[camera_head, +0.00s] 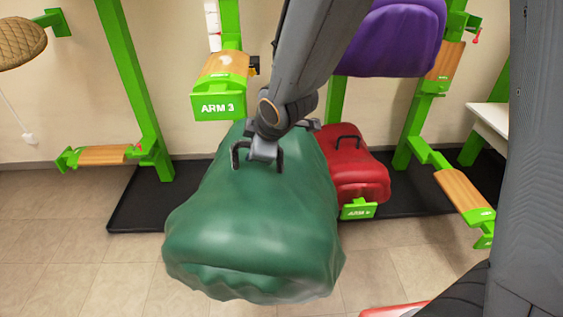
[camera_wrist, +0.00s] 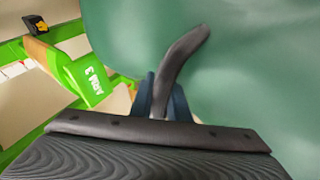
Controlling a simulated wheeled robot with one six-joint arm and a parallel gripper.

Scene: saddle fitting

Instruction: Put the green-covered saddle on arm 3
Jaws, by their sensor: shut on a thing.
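The green-covered saddle (camera_head: 250,225) hangs in the middle of the head view, large and close. My gripper (camera_head: 258,155) is shut on the dark handle on top of its cover. In the wrist view the handle (camera_wrist: 181,65) rises from between the jaws (camera_wrist: 163,105), and the green cover (camera_wrist: 260,70) fills the upper right. Arm 3 (camera_head: 222,85) is a wooden-topped bracket with a green front plate, empty, behind and above the saddle to the left. Its labelled plate also shows in the wrist view (camera_wrist: 88,80) at left. The saddle is apart from arm 3 in the head view.
A red-covered saddle (camera_head: 357,170) sits on a lower arm, right behind the green one. A purple-covered saddle (camera_head: 398,38) is above it. Empty arms stand at left (camera_head: 100,155) and right (camera_head: 463,192). A woven item (camera_head: 20,42) is at upper left. Black base mats (camera_head: 140,205) lie below.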

